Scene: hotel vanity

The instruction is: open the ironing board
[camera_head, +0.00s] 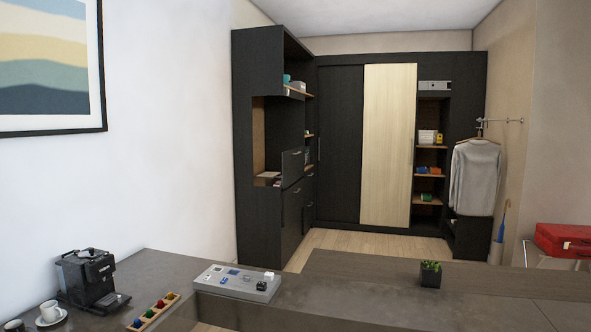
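I cannot make out an ironing board for certain in the head view. A tall dark wardrobe (340,140) fills the back of the room, with a light wood sliding panel (388,150) in its front. A dark cabinet (258,215) on its left has open shelves, a small panel (292,167) standing out at mid height, and drawers below. Whether a board is inside any of these is hidden. Neither of my grippers is in view.
A dark counter (385,285) crosses the front, bearing a coffee machine (88,278), a cup (50,311), a grey panel box (236,282) and a plant (430,274). A red suitcase (562,240) stands right. Wood floor (370,243) beyond is clear.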

